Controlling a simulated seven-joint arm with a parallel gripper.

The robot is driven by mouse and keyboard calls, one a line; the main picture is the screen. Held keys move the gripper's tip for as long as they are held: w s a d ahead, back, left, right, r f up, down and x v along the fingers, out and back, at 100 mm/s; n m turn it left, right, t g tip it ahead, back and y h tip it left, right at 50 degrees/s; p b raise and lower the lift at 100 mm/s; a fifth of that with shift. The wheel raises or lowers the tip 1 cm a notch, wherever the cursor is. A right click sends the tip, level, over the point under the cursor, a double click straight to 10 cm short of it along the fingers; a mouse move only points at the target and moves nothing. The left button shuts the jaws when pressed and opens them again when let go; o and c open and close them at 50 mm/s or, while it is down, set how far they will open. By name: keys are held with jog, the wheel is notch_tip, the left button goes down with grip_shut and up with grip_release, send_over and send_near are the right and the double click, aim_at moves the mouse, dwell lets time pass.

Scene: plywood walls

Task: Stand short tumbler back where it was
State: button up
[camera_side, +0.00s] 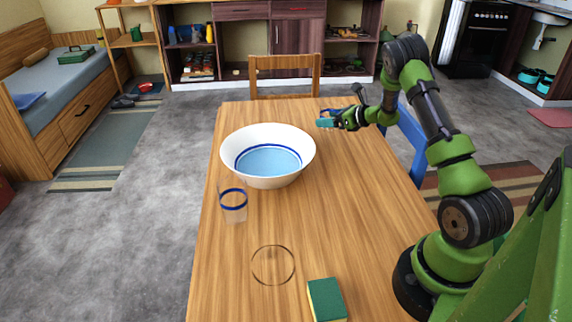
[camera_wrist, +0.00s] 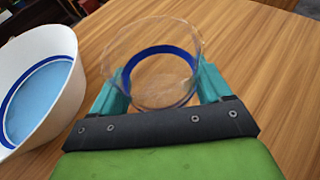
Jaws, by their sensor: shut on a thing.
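My gripper (camera_side: 326,122) is beyond the right side of the bowl, over the far part of the table. In the wrist view, its teal fingers (camera_wrist: 164,86) are shut on the short tumbler (camera_wrist: 160,54), a clear glass with a blue band, one finger on each side. In the side view the held tumbler is small and mostly hidden by the fingers; only a bit of blue band (camera_side: 331,111) shows. I cannot tell if it touches the table. A thin dark ring (camera_side: 273,265) marks the near part of the table.
A large white bowl (camera_side: 303,160) with a blue inside stands on the wooden table (camera_side: 345,215); it also shows in the wrist view (camera_wrist: 70,85). A taller clear glass (camera_side: 232,205) with a blue band stands near the left edge. A green-and-yellow sponge (camera_side: 326,298) lies near the front.

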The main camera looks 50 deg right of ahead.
jog(key=shift+w+d, duration=0.5)
jog(key=shift+w, duration=0.1)
jog(key=shift+w+d+f, duration=0.1)
jog(key=shift+w+f, duration=0.05)
jog(key=shift+f, duration=0.75)
jog(key=shift+w+d+f, duration=0.1)
jog(key=shift+f, duration=0.8)
jog(key=shift+f, duration=0.1)
